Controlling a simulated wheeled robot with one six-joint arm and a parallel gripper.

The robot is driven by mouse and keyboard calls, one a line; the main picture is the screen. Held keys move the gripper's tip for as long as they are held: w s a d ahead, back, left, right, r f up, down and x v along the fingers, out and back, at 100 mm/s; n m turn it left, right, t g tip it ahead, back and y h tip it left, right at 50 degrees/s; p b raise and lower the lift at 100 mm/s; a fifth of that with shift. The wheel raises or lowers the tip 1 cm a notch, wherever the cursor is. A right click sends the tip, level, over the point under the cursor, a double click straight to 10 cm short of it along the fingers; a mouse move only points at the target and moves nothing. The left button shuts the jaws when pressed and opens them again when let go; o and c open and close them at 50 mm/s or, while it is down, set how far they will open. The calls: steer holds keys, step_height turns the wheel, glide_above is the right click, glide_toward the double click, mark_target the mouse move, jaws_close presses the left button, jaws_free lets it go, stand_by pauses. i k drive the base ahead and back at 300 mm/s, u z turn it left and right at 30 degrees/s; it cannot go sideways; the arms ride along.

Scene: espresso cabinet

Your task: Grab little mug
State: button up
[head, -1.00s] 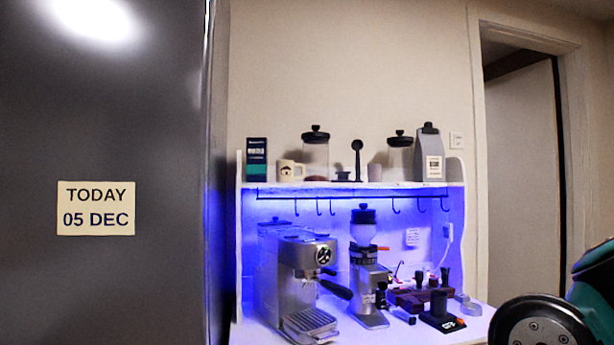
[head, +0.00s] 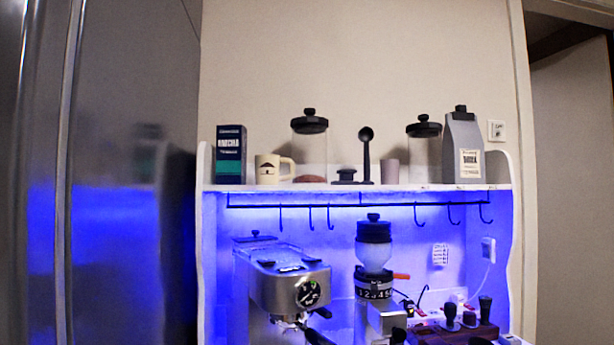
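A small cream mug (head: 268,169) with a dark house-like print stands upright on the white shelf (head: 330,188) of the cabinet. Its handle points right. It stands between a dark box and a lidded glass jar. A plain pinkish cup (head: 390,172) without a visible handle stands farther right on the same shelf, between a black scoop and a second jar. My gripper is not in view.
On the shelf are a dark box (head: 230,155), two glass jars (head: 309,150) (head: 424,150), a black scoop (head: 366,155) and a grey bag (head: 463,145). Below stand an espresso machine (head: 290,280) and a grinder (head: 374,260). Hooks hang under the shelf. A grey fridge (head: 120,200) borders the left.

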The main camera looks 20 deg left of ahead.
mark_target(267, 167)
steer(key=u, duration=0.25)
steer(key=i, duration=0.65)
steer(key=u, duration=0.5)
